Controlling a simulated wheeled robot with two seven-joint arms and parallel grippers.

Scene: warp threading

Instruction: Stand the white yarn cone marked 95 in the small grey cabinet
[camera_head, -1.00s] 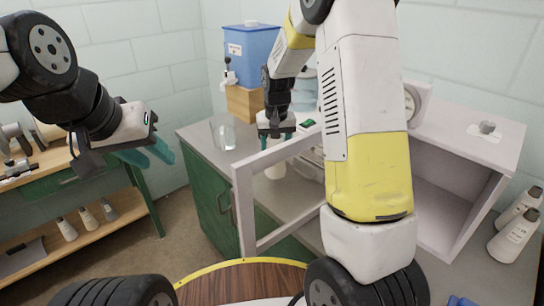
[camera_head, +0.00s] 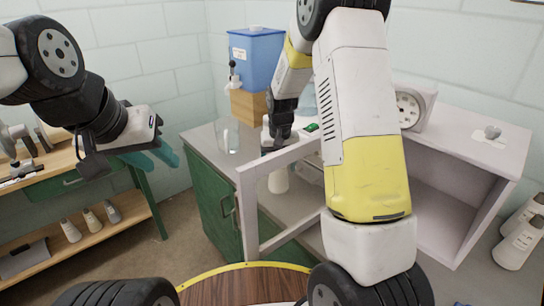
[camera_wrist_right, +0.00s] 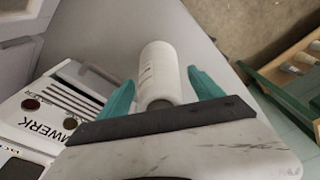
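A white yarn cone (camera_head: 278,181) stands on the grey counter, seen through the open door frame of the small grey cabinet (camera_head: 462,195). In the right wrist view the cone (camera_wrist_right: 160,72) lies between my right gripper's teal fingers (camera_wrist_right: 163,90), with narrow gaps on both sides; its print is too small to read. The right gripper looks open. In the head view it is just above the cone, its fingertips hidden behind the door's top rail. The cabinet interior that shows is empty. My left gripper (camera_head: 150,160) is open and empty at the left, away from the counter.
The cabinet's door frame (camera_head: 248,212) stands open near the cone. A clear glass (camera_head: 229,136), a blue water tank (camera_head: 256,58) and a white appliance (camera_wrist_right: 45,122) are nearby. More cones (camera_head: 522,240) stand at the right, with several others on the left shelf (camera_head: 68,253).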

